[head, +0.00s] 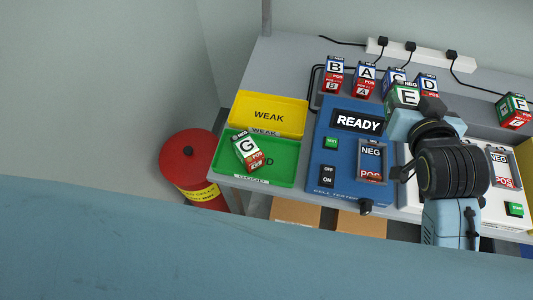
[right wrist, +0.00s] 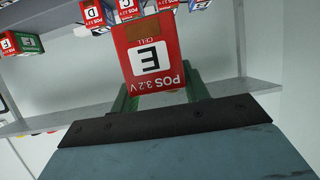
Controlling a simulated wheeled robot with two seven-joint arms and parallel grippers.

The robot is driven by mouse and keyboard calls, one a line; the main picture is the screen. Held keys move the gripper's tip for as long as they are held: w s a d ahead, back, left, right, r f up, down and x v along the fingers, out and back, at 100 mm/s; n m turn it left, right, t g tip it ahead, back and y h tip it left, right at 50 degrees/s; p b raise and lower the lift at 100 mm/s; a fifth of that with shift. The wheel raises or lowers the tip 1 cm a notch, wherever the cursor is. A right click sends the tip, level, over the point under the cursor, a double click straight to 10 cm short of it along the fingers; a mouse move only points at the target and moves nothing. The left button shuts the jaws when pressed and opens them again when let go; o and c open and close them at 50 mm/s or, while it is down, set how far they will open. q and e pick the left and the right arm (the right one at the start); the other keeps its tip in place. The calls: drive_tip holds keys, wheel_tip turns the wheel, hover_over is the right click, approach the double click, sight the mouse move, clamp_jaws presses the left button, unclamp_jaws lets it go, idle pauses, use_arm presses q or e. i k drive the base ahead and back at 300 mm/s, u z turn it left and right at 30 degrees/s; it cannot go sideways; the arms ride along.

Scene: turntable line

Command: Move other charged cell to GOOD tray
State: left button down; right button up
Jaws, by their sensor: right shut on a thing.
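My right gripper (head: 412,108) is shut on cell E (head: 404,96), a green, white and red block, and holds it above the back of the bench. In the right wrist view cell E (right wrist: 155,58) sits between the fingers, its red face marked POS 3.2V. Cell G (head: 248,152) lies in the green GOOD tray (head: 284,174), covering part of its lettering. The blue cell tester (head: 318,187) displays READY, and its NEG/POS slot (head: 371,160) looks empty. My left gripper is not in view.
Cells B (head: 335,70), A (head: 365,76), C (head: 394,75) and D (head: 427,82) stand along the back; cell F (head: 514,110) is at right. The yellow WEAK tray (head: 268,103) is empty. A white slotted unit (head: 488,205) is partly behind my arm. A red bin (head: 184,160) stands left.

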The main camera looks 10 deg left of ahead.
sight(278, 163)
drive_tip(key=u, duration=1.35)
drive_tip(key=k, duration=0.95)
drive_tip(key=z, duration=0.25)
drive_tip(key=i, duration=0.5)
drive_tip(key=z, duration=0.05)
